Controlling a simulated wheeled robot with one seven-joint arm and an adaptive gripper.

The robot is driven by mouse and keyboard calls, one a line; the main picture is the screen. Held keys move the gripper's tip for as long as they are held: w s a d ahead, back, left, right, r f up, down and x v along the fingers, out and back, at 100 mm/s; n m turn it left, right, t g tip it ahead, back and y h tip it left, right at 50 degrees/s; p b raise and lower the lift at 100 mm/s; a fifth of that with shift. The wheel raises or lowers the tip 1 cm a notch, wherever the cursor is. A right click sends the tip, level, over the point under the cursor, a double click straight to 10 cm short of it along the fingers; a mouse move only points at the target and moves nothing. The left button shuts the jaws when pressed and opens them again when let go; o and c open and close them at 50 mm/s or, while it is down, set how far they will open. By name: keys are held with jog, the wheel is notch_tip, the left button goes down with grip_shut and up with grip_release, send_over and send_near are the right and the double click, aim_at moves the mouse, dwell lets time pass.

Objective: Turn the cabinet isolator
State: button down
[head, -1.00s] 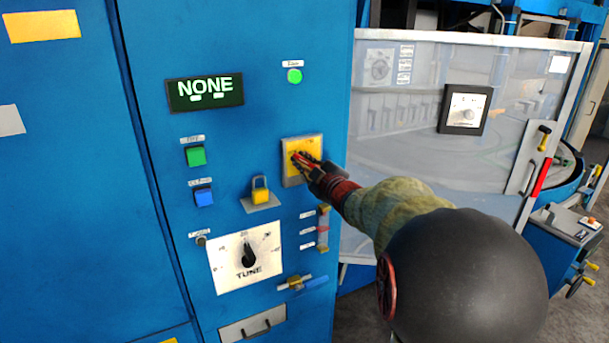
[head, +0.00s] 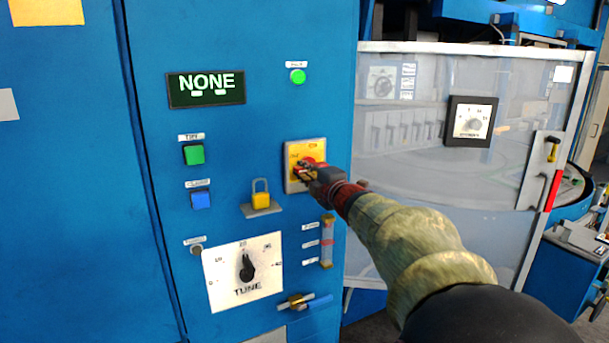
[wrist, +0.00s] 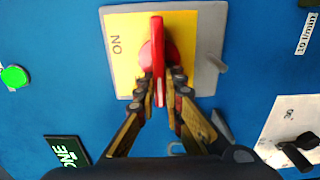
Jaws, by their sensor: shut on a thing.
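The cabinet isolator (head: 291,178) is a yellow plate on a grey backing, on the blue cabinet front. In the wrist view its yellow plate (wrist: 125,65) carries a printed "ON". Its red handle (wrist: 157,30) stands along the picture's vertical there, on a round red hub. My gripper (wrist: 160,80) has one finger on each side of the handle's lower part and is shut on it. In the head view my gripper (head: 306,171) covers much of the handle, so its angle is hard to read there.
A yellow padlock (head: 261,199) sits on a small shelf lower left of the isolator. A "NONE" display (head: 206,89), a lit green lamp (head: 298,76), green and blue buttons and a TUNE dial (head: 245,272) share the panel. A clear-panelled enclosure (head: 430,190) stands right.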

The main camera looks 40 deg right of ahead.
jog(key=shift+f, duration=0.1)
dwell(0.3)
jog(key=c, duration=1.9)
grip_release()
jog(key=shift+s, duration=0.1)
jog(key=v, duration=1.1)
jog(key=shift+s+a, duration=0.2)
jog(key=shift+s, duration=0.2)
